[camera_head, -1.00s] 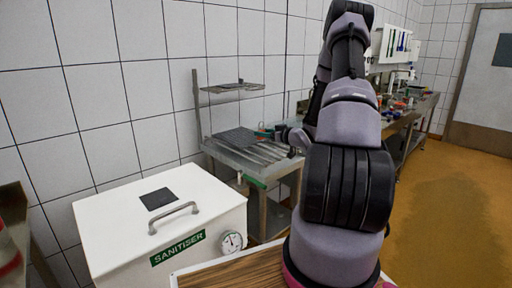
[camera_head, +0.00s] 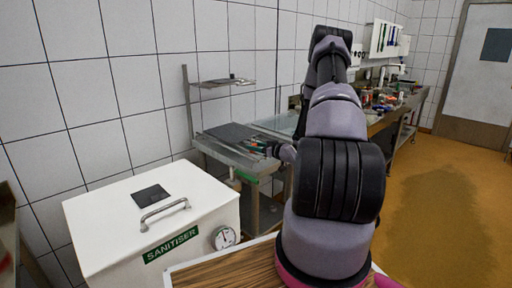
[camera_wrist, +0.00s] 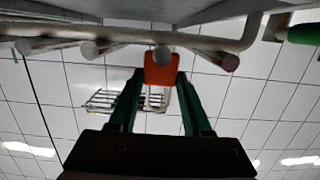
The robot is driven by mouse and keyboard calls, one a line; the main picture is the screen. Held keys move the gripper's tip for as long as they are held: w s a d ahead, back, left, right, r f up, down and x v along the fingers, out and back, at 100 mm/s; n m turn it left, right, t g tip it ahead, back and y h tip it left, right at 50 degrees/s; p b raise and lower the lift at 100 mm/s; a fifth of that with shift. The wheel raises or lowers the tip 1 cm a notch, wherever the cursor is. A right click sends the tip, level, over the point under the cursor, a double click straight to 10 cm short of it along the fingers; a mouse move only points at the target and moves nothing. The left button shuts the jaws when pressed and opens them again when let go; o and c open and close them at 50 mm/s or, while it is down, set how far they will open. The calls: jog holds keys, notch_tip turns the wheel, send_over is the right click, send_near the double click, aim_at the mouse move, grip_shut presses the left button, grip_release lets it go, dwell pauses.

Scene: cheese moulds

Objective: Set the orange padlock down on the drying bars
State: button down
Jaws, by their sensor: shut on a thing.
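My gripper (camera_wrist: 160,82) is shut on the orange padlock (camera_wrist: 161,69), held between its two green fingers in the wrist view. The drying bars (camera_wrist: 118,42) are grey metal rods with rounded ends, crossing the top of that upside-down view. The padlock's upper edge in the picture overlaps the bars; I cannot tell whether it touches them. In the head view, my gripper (camera_head: 261,146) is small and partly hidden by my arm, at the right side of the steel rack table (camera_head: 225,151). The padlock is too small to make out there.
A white sanitiser box (camera_head: 150,220) with a handle and dial stands at front left. A small shelf (camera_head: 222,82) is above the rack table. A wire rack (camera_wrist: 112,101) shows by the wall in the wrist view. A cluttered counter (camera_head: 385,115) runs along the right; the floor there is clear.

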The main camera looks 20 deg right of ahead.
jog(key=shift+c, duration=1.7)
grip_release()
